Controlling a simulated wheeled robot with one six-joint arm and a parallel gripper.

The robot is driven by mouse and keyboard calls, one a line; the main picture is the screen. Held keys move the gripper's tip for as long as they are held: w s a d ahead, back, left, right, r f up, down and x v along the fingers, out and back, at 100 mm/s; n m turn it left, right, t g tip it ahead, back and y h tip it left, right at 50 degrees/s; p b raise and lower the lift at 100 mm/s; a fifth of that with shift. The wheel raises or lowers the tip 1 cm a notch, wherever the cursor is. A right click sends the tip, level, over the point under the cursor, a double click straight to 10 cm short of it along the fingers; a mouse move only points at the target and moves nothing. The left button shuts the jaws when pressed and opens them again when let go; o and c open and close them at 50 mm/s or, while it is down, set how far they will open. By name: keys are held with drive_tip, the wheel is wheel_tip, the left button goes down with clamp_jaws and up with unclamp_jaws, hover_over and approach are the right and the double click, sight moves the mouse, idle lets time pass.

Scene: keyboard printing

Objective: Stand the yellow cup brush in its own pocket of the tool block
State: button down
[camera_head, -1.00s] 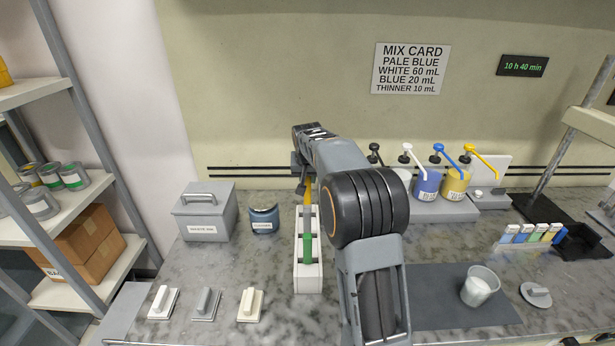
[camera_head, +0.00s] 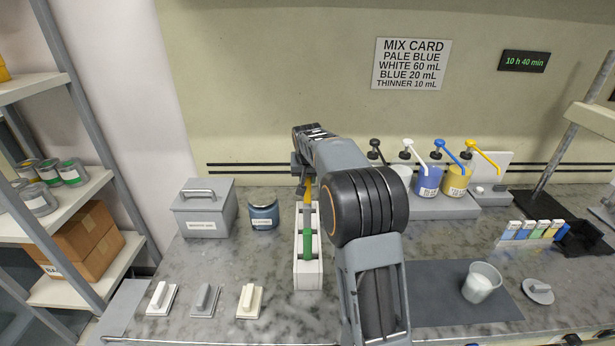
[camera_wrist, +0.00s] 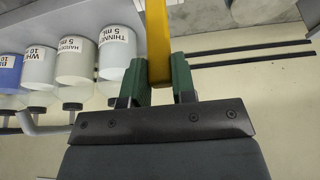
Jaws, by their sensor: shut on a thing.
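The yellow cup brush (camera_head: 308,188) is upright at the back end of the white tool block (camera_head: 308,278). It also shows in the wrist view (camera_wrist: 158,40), between the two fingers of my gripper (camera_wrist: 160,85), which is shut on it. In the head view my gripper (camera_head: 301,178) is above the back of the block, mostly hidden by my arm. A green tool (camera_head: 307,243) stands in a nearer part of the block. The brush's lower end is hidden, so I cannot tell how deep it sits in a pocket.
A grey lidded box (camera_head: 205,212) and a dark blue-labelled jar (camera_head: 263,215) stand left of the block. Three small handled pads (camera_head: 205,298) lie in front. Pump bottles (camera_head: 428,180) stand back right.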

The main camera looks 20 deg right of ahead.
drive_tip(key=shift+f+b, duration=0.95)
drive_tip(key=shift+f, duration=0.55)
drive_tip(key=c, duration=0.9)
unclamp_jaws()
drive_tip(key=shift+o, duration=0.2)
drive_tip(key=shift+r, duration=0.1)
drive_tip(key=shift+r+p, duration=2.75)
drive_tip(key=shift+r, duration=0.75)
